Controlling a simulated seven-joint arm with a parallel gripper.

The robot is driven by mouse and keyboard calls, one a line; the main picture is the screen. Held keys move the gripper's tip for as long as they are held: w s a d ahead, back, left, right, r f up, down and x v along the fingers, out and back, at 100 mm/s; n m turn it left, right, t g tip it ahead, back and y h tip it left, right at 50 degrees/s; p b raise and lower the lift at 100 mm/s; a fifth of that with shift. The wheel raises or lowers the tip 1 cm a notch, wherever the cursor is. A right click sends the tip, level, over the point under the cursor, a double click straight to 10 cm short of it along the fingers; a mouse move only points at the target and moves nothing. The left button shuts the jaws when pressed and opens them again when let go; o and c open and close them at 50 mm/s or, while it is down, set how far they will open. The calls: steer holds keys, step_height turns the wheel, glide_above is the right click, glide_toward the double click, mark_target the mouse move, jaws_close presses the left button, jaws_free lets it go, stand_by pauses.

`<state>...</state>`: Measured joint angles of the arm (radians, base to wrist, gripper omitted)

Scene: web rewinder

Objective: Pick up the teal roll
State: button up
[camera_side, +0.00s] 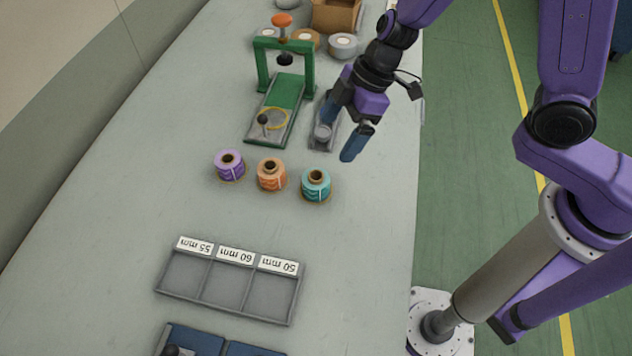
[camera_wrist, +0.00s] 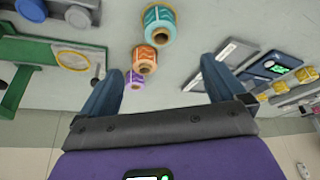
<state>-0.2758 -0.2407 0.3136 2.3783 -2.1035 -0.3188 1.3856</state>
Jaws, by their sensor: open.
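The teal roll (camera_side: 316,185) stands upright on the bench at the right end of a row of three rolls. It also shows in the wrist view (camera_wrist: 159,22), near the top centre. The orange roll (camera_side: 271,174) is beside it, and the purple roll (camera_side: 229,165) is at the left end. My gripper (camera_side: 342,146) is open and empty, above the bench and behind and to the right of the teal roll, apart from it. In the wrist view its two fingers (camera_wrist: 158,92) are spread wide, with the orange and purple rolls showing in the gap.
A green press (camera_side: 289,95) stands behind the rolls. A grey sorting tray (camera_side: 228,304) with 55 mm, 60 mm and 50 mm labels lies in front, with blue items (camera_side: 195,340) at the near edge. Bench between rolls and tray is clear. A cardboard box (camera_side: 335,14) is at the back.

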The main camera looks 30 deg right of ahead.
mark_target(313, 181)
steer(key=shift+x, duration=7.4)
steer(key=shift+s, duration=0.1)
steer(key=c, duration=1.1)
